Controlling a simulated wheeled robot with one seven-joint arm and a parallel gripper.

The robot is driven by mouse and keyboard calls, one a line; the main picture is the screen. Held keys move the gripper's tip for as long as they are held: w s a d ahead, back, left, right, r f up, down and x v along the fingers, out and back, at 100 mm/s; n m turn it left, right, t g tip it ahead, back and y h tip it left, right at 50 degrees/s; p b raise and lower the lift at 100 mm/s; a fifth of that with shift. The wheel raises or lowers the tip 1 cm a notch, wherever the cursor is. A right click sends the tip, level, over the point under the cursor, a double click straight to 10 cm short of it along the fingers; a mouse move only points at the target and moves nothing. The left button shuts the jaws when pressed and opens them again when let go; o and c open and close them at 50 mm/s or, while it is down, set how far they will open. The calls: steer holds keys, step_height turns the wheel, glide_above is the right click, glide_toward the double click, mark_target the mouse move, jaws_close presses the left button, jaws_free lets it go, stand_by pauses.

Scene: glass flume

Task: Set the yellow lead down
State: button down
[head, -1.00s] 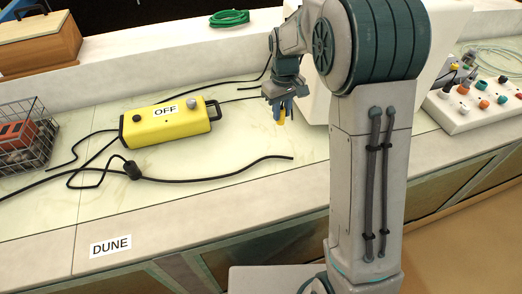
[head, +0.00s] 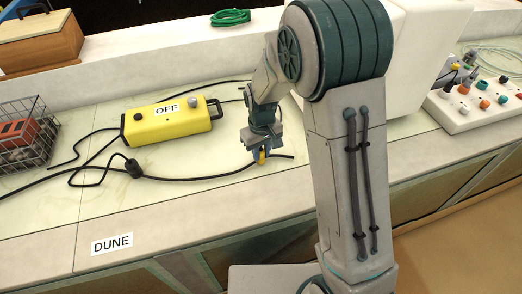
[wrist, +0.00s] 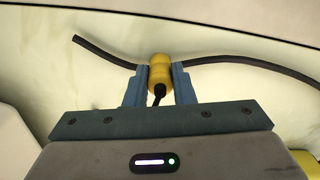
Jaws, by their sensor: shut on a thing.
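The yellow lead (wrist: 160,72) is a small yellow plug with a black cable end. It is between the blue fingers of my gripper (wrist: 160,85), which are shut on it. In the head view the yellow lead (head: 262,158) shows as a small yellow bit at the fingertips of my gripper (head: 261,154), close over the pale worktop. I cannot tell whether the lead touches the worktop.
A black cable (head: 205,178) runs along the worktop (head: 190,205) by my gripper. A yellow box marked OFF (head: 168,122) stands to the left. A wire basket (head: 22,135) is at far left, and a white socket panel (head: 480,105) at right. The worktop front is clear.

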mark_target(262, 151)
steer(key=shift+f, duration=0.2)
steer(key=c, duration=1.2)
jaws_free()
steer(key=shift+c, duration=0.2)
steer(key=shift+r, duration=0.1)
steer(key=shift+r, duration=0.1)
step_height(262, 151, up, 12)
steer(key=s+d+r+m+t, duration=0.1)
steer(key=s+d+r+m, duration=0.1)
steer(key=s+d, duration=0.4)
steer(key=s+d+r+m+t, duration=0.1)
steer(key=s+d+r+m, duration=0.2)
steer(key=s+d, duration=0.4)
steer(key=shift+s+d+r+m+t, duration=0.15)
steer(key=shift+s+d+m+t, duration=0.25)
steer(key=shift+s, duration=2.4)
